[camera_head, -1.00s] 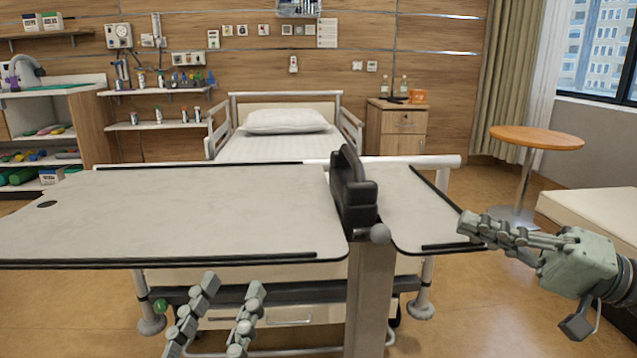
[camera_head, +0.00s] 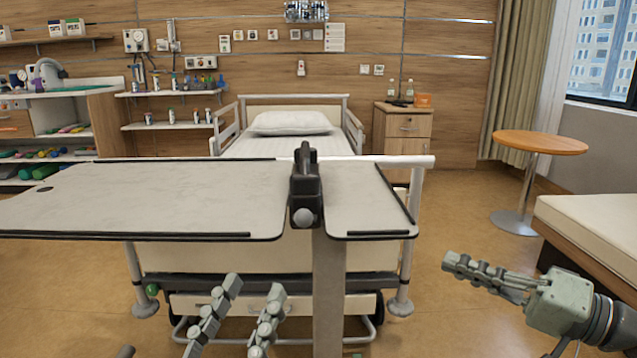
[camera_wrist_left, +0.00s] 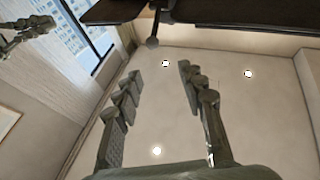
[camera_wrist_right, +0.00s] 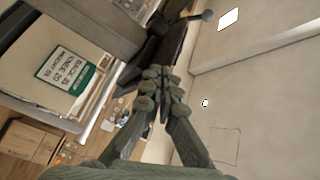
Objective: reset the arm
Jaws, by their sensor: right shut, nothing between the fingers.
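My left gripper (camera_head: 255,285) is at the bottom centre of the head view, below the front edge of the overbed table. Its two fingers stand apart with nothing between them, and the left wrist view (camera_wrist_left: 158,85) shows the same gap. My right gripper (camera_head: 447,262) comes in at the lower right of the head view, pointing left, to the right of the overbed table. Its fingers are together, and they meet in the right wrist view (camera_wrist_right: 163,92) with nothing held.
The overbed table (camera_head: 150,195) with its black central clamp (camera_head: 305,185) stands in front of the bed (camera_head: 290,145). A round side table (camera_head: 540,142) and a padded bench (camera_head: 600,230) are on the right. Open floor lies around my right gripper.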

